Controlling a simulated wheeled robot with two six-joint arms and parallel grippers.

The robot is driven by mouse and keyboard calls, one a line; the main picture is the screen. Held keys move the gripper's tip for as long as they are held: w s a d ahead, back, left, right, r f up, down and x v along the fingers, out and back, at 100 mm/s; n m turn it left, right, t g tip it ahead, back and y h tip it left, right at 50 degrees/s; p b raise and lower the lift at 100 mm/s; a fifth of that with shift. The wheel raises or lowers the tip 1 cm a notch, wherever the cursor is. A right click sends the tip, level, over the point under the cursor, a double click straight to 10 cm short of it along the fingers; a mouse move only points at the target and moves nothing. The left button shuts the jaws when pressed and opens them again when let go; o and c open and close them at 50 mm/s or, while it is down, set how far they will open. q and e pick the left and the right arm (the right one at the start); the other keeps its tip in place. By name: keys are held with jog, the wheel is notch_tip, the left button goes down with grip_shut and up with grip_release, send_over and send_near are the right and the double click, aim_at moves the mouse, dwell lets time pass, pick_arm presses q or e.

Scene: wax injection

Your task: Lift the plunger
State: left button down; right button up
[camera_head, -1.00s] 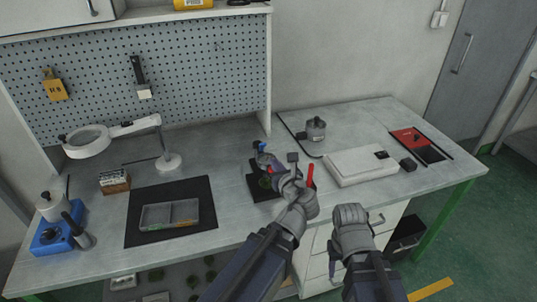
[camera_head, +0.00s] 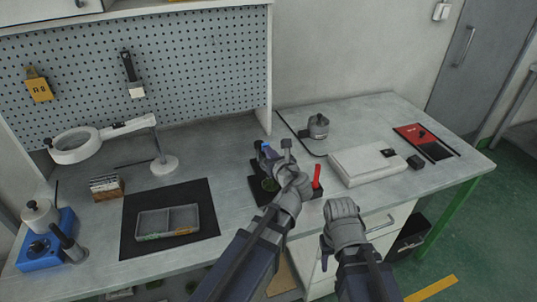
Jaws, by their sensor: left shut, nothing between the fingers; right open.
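The wax injection device stands near the middle of the bench on a dark base (camera_head: 258,190). I cannot tell for certain which part is the plunger. My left gripper (camera_head: 290,172) is shut and empty, right at the device, and covers much of its middle. I cannot tell whether it touches the device. My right gripper (camera_head: 343,207) is open in front of the bench's front edge, to the right of the device.
A grey divided tray (camera_head: 152,224) lies on a black mat (camera_head: 127,240) to the left. A magnifier lamp (camera_head: 76,145) and a blue heater (camera_head: 45,253) are farther left. A white box (camera_head: 362,170), a small grey pot (camera_head: 318,126) and a red-black case (camera_head: 412,132) stand right.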

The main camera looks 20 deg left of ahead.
pick_arm(q)
jog(key=shift+w+a+r+p, duration=0.1)
jog(key=shift+w+r+p, duration=0.1)
jog(key=shift+p, duration=0.6)
